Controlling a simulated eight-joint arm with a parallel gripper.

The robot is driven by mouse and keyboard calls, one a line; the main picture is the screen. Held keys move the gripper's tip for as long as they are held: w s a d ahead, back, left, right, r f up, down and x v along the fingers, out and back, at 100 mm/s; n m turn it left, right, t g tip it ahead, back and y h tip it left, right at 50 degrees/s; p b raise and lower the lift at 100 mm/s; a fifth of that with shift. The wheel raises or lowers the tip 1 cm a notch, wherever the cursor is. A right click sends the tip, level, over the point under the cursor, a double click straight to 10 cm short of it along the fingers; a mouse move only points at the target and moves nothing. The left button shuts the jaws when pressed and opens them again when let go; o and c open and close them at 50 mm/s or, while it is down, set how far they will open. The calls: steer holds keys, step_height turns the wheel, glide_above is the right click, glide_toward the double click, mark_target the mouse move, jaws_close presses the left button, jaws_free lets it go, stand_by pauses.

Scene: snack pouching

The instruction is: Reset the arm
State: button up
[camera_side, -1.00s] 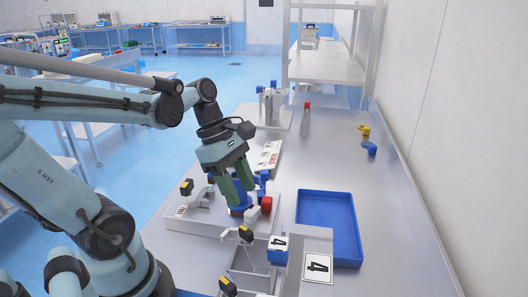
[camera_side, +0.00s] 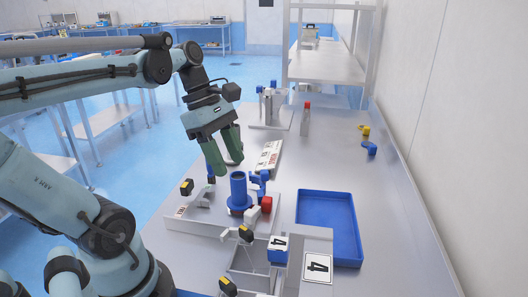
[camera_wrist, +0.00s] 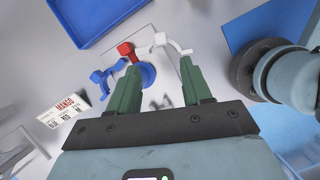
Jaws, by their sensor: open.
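My gripper (camera_side: 226,158) has dark green fingers and is open and empty. In the side view it hangs above and a little left of a blue cylinder (camera_side: 238,187) that stands upright on the grey fixture plate (camera_side: 193,225). In the wrist view the fingers (camera_wrist: 160,80) are spread apart, with bare plate between them. The blue cylinder's base (camera_wrist: 147,74) shows beyond the left finger, partly hidden by it.
A blue tray (camera_side: 345,258) lies right of the fixture. A red block (camera_side: 266,204) and blue clamp (camera_side: 259,180) stand beside the cylinder. A printed card (camera_side: 269,155) lies behind. Yellow (camera_side: 365,130) and blue (camera_side: 370,148) parts sit near the wall. The bench's right side is mostly clear.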

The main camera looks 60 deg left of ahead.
steer(key=w+d+f+m+t+y, duration=0.2)
steer(key=m, duration=0.9)
steer(key=w+d+f+m+t+y, duration=0.2)
steer(key=w+d+f+m+t, duration=0.1)
steer(key=m, duration=0.9)
steer(key=shift+d+f, duration=0.2)
steer(key=shift+f, duration=0.15)
